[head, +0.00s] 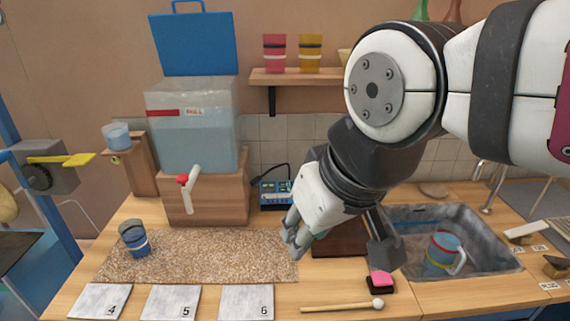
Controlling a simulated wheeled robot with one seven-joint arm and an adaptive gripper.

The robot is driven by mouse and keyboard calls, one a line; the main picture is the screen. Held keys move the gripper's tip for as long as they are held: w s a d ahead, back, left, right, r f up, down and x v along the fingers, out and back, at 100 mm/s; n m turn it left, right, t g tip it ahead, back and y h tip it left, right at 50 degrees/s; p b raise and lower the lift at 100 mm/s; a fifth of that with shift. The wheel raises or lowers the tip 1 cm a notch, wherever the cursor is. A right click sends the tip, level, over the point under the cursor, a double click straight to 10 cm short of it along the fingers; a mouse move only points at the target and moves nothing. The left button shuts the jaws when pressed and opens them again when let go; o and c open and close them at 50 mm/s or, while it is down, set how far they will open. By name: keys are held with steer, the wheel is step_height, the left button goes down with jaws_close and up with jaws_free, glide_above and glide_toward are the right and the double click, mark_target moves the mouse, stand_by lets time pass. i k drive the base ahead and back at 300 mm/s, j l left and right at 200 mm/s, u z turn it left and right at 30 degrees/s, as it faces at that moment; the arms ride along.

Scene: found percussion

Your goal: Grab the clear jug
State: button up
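The clear jug (443,255) stands in the metal sink at the right. It is see-through, with a red band, a yellow band and a pale handle on its right side. My gripper (340,246) hangs over the counter left of the sink, well apart from the jug. My arm comes in from the upper right.
The sink (400,266) has raised walls, with a tap (490,195) behind. A mallet (345,306) and a pink-topped block (381,282) lie in front. A blue-banded cup (135,240) stands on the speckled mat (210,255). A large clear tank (195,135) stands behind.

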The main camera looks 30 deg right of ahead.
mark_target(447, 254)
steer(key=l+z, duration=0.1)
steer(key=z, duration=1.65)
steer(key=k+l+z, duration=0.25)
steer(key=l, duration=0.25)
